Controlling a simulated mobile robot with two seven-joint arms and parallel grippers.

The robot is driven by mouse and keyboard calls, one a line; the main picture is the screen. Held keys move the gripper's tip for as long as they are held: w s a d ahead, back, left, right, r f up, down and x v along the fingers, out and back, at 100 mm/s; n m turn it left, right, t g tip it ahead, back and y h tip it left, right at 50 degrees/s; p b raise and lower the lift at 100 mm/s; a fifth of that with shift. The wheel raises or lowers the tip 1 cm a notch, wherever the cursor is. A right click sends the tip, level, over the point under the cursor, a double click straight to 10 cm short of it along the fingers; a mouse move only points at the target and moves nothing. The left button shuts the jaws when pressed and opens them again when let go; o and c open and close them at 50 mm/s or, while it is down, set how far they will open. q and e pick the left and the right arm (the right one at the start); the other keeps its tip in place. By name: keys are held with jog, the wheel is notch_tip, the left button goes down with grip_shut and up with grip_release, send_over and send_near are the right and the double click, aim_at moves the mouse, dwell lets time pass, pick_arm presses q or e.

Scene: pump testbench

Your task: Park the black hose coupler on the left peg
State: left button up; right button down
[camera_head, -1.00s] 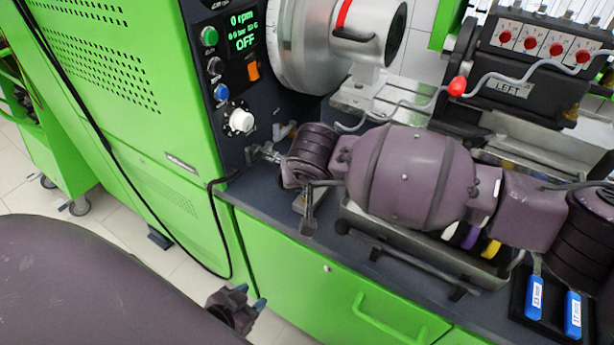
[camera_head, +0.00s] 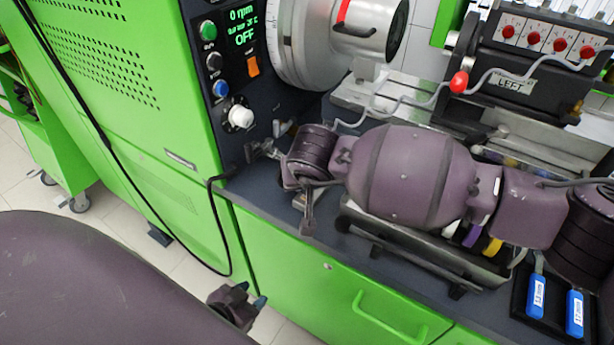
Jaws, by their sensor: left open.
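A black hose (camera_head: 100,135) runs down the green cabinet, loops near the floor and climbs to the dark control panel. Its end meets a small metal fitting (camera_head: 262,150) low on the panel, where the coupler seems to sit; its outline is too small to make out. I cannot single out the left peg. My right arm reaches across the bench from the right. Its gripper (camera_head: 308,200) is near the fitting, with its jaws unclear.
A grey hose with a red ball (camera_head: 459,82) crosses behind my right arm. Blue-tagged items (camera_head: 574,312) stand at right. A green drawer handle (camera_head: 385,315) sticks out in front.

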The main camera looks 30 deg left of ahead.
jog(key=shift+f, duration=0.1)
dwell(0.3)
jog(key=c, duration=1.1)
grip_release()
jog(key=shift+o, duration=1.2)
jog(key=o, duration=0.4)
